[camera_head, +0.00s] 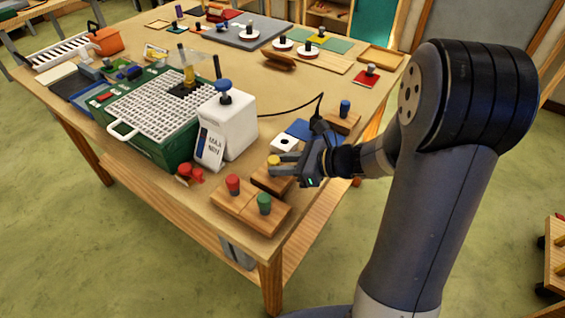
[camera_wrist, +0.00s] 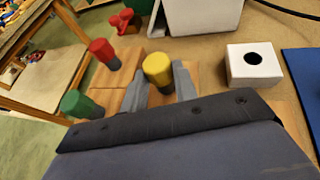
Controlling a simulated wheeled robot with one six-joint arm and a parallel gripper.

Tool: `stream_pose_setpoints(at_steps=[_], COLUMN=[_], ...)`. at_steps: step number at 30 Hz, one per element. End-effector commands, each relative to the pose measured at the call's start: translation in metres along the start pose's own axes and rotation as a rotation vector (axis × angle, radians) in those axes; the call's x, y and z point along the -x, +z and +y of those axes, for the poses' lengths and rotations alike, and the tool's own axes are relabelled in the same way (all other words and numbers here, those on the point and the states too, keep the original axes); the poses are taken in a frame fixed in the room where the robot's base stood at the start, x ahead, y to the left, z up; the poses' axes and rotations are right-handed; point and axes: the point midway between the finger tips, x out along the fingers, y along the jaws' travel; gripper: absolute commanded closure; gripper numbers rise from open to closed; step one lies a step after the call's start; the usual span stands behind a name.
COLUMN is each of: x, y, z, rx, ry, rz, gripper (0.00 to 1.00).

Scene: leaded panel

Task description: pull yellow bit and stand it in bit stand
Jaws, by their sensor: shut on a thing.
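The yellow bit (camera_head: 274,160) has a round yellow head and stands upright above a wooden block (camera_head: 268,181). My gripper (camera_head: 280,168) is shut on it from the right, just below the head. In the wrist view the yellow bit (camera_wrist: 157,67) sits between the two grey fingers (camera_wrist: 161,88). The fingers hide its lower part, so I cannot tell whether it is still seated in the block. A white block with a dark round hole (camera_head: 284,145), seemingly the bit stand, is behind the gripper; it is also in the wrist view (camera_wrist: 256,68), to the right of the fingers.
Red (camera_head: 233,184) and green (camera_head: 264,203) bits stand in wooden blocks near the front corner. A blue bit (camera_head: 345,107) stands further back. A white machine (camera_head: 228,122) with a black cable and a blue pad (camera_head: 300,129) are close by. Small red pieces (camera_head: 190,174) lie left.

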Motion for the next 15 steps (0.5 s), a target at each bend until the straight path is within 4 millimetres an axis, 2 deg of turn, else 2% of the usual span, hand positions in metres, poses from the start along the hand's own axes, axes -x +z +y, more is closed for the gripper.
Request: stream_pose_setpoints(at_steps=[1,10,15], x=[-0.0003,0.0,-0.0001], y=[-0.0005,0.0,-0.0003], z=[0.0,0.0,0.0001], rx=[0.0,0.0,0.0], ry=[0.0,0.0,0.0], rz=[0.0,0.0,0.0], gripper=[0.71,0.47,0.47])
